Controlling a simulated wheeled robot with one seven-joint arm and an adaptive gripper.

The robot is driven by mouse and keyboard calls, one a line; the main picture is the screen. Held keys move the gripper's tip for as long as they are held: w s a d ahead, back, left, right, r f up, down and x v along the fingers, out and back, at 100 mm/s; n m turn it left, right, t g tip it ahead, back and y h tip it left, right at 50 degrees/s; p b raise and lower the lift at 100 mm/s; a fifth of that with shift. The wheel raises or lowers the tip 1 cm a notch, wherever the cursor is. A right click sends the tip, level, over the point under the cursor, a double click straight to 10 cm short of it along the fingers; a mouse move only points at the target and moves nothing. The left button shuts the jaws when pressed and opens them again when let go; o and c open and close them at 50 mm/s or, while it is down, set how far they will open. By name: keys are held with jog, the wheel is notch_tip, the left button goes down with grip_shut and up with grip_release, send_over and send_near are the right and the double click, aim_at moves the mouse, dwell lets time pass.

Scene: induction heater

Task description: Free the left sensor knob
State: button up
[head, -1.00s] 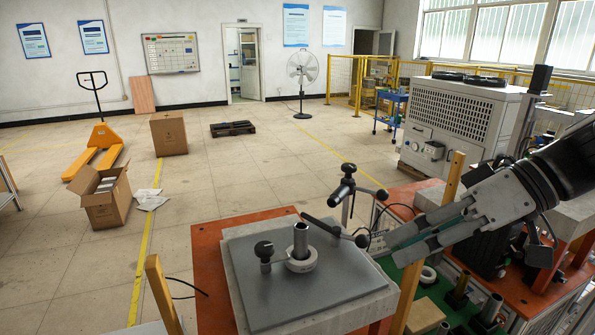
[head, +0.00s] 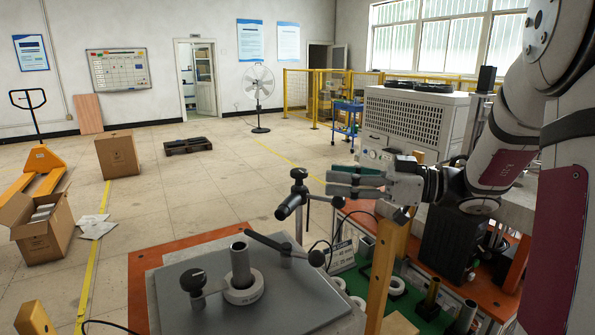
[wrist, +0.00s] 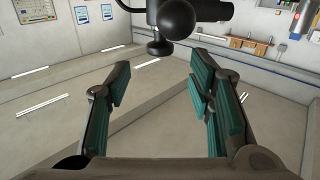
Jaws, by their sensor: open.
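My gripper (head: 330,184) is open and empty. Its fingers point left, level with and to the right of the top of a black stand (head: 299,174) with side knobs. A round black knob (head: 193,281) on a short arm stands at the left of the grey plate (head: 200,253), beside a metal tube (head: 240,265) in a white ring (head: 243,290). A black lever (head: 265,242) ends in a ball at the right. The wrist view shows a dark ball knob (wrist: 181,18) and a smaller knob (wrist: 160,47) beyond the open fingers (wrist: 160,95). I cannot tell which knob is the left sensor's.
A wooden post (head: 390,260) rises below my gripper. A green mat (head: 410,300) with metal parts lies to the right. A large white machine (head: 415,125) stands behind. Open floor (head: 200,180) lies beyond the orange bench (head: 140,280).

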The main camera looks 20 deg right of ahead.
aim_at(299, 170)
jog(key=p+x, duration=0.1)
jog(key=x, duration=0.7)
jog(key=shift+w+a, duration=0.15)
jog(key=shift+a, duration=0.05)
jog(key=shift+c, duration=0.6)
grip_shut()
